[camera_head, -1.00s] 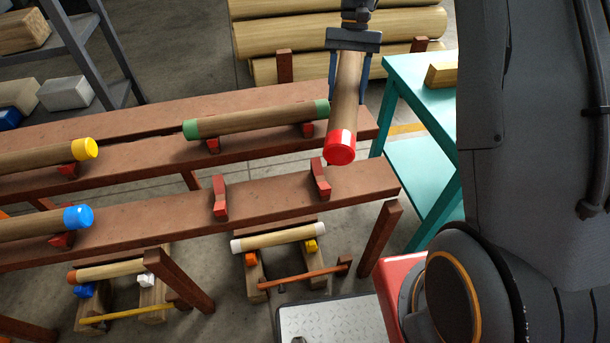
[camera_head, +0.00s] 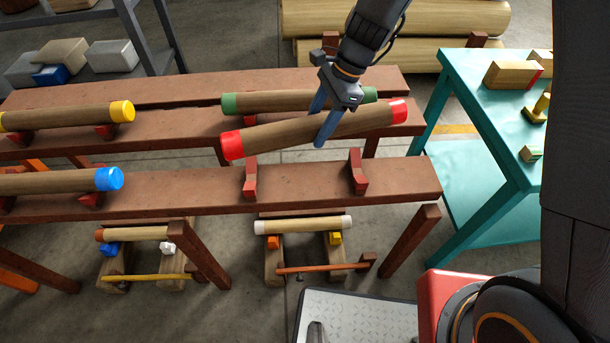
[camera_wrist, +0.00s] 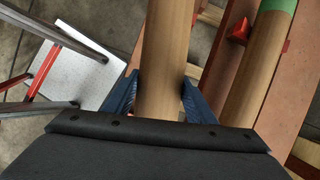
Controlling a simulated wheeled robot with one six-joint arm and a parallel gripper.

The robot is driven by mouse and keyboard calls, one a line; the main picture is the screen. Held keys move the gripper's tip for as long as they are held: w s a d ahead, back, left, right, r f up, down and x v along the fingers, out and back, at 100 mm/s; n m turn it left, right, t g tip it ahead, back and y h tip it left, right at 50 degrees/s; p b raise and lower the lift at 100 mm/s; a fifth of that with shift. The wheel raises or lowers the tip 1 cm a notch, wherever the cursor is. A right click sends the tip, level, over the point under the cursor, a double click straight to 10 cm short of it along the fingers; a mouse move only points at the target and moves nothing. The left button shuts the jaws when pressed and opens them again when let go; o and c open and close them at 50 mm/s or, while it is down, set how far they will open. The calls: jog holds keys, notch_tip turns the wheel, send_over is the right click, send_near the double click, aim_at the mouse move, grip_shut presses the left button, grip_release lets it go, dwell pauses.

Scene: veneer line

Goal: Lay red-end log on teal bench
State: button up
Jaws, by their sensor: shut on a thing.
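The red-end log (camera_head: 285,134) is brown with a red cap at each end. My gripper (camera_head: 319,128) is shut around its middle and holds it up over the brown rack, in front of the green-end log. It tilts, with its right end higher in the head view. In the wrist view the log (camera_wrist: 165,55) runs between the blue fingers (camera_wrist: 158,97), and its ends are out of sight. The teal bench (camera_head: 470,85) stands at the right, apart from the log; my own body hides its right part.
The green-end log (camera_head: 290,100) lies close behind the held log. Yellow-end (camera_head: 70,116) and blue-end (camera_head: 60,181) logs lie at left. Two red cradles (camera_head: 250,180) on the front beam are empty.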

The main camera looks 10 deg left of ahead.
aim_at(305, 141)
jog(key=s+a+m, duration=0.1)
jog(key=s+a+f+m, duration=0.1)
jog(key=shift+s+a+f+t, duration=0.1)
jog(key=shift+s+f+t, duration=0.2)
jog(key=shift+t, duration=0.1)
jog(key=shift+s+a+f, duration=0.15)
jog(key=shift+s, duration=0.05)
jog(key=shift+s+f+m, duration=0.15)
jog(key=shift+f+m, duration=0.15)
jog(key=shift+f, duration=4.7)
jog(key=shift+f+b, duration=0.25)
jog(key=shift+b, duration=0.2)
jog(key=o, duration=1.6)
jog(key=shift+r, duration=0.15)
